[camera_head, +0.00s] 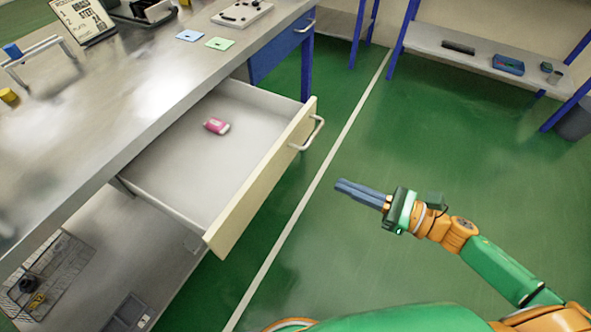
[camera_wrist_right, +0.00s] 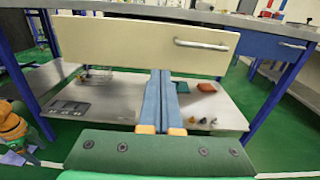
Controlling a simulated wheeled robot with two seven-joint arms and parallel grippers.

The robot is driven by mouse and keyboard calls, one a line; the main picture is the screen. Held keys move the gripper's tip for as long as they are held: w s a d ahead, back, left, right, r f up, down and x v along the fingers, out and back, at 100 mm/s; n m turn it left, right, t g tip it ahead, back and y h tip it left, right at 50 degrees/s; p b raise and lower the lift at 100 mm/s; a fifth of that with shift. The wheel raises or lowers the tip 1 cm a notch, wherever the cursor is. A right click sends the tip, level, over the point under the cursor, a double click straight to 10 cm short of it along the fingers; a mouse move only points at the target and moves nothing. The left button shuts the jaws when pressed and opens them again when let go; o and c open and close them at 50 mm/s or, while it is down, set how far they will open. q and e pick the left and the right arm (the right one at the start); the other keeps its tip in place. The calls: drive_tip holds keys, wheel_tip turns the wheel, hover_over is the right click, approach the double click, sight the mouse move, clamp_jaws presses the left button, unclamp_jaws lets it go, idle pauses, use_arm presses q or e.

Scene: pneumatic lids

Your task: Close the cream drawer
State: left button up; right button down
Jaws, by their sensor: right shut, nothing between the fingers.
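The cream drawer (camera_head: 262,182) is pulled well out from under the grey workbench. Its light front panel carries a metal bar handle (camera_head: 313,133) near the far end. A pink and white object (camera_head: 216,126) lies inside on the drawer floor. In the right wrist view the cream front panel (camera_wrist_right: 130,40) faces me, with its handle (camera_wrist_right: 202,45) at the right. My right gripper (camera_head: 340,188) is shut and empty, in front of the drawer panel and apart from it. Its fingers also show in the wrist view (camera_wrist_right: 159,75), pointing toward the panel. My left gripper is not in view.
The workbench top (camera_head: 110,90) holds blue and green cards and a sign. A blue drawer (camera_head: 275,52) sits beside the open one. A lower shelf (camera_wrist_right: 220,107) holds small items. A side shelf (camera_head: 470,58) stands at the back right. The green floor before the drawer is clear.

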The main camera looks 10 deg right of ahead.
sight(283, 160)
drive_tip(key=p+x, duration=0.2)
drive_tip(key=x, duration=1)
drive_tip(key=shift+w, duration=0.1)
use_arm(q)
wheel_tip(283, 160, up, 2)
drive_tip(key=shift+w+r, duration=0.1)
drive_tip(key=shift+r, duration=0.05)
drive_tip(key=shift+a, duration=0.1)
use_arm(e)
drive_tip(key=shift+a, duration=0.1)
